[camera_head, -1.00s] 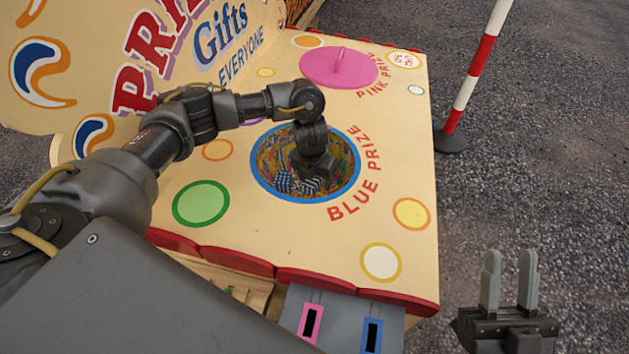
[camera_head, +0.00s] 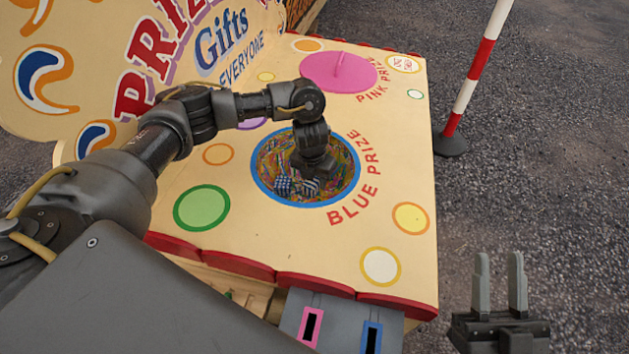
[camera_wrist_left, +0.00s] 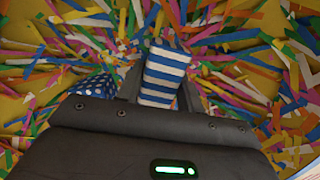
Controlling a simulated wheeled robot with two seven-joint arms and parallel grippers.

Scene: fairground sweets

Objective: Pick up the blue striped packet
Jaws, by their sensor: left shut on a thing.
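The blue striped packet (camera_wrist_left: 164,75) has blue and white bands. In the left wrist view it stands between the two fingers of my left gripper (camera_wrist_left: 160,88), which is shut on it. In the head view my left gripper (camera_head: 312,170) reaches down into the blue-rimmed round opening (camera_head: 258,180), and the striped packet (camera_head: 309,187) shows small at its fingertips. My right gripper (camera_head: 499,290) is empty at the lower right, its two fingers upright and apart.
A blue packet with white dots (camera_wrist_left: 95,85) lies just left of the left gripper, also seen in the head view (camera_head: 283,185). Coloured paper strips (camera_wrist_left: 245,60) fill the opening. A pink lid (camera_head: 338,72) lies behind. A striped pole (camera_head: 470,85) stands right of the counter (camera_head: 290,235).

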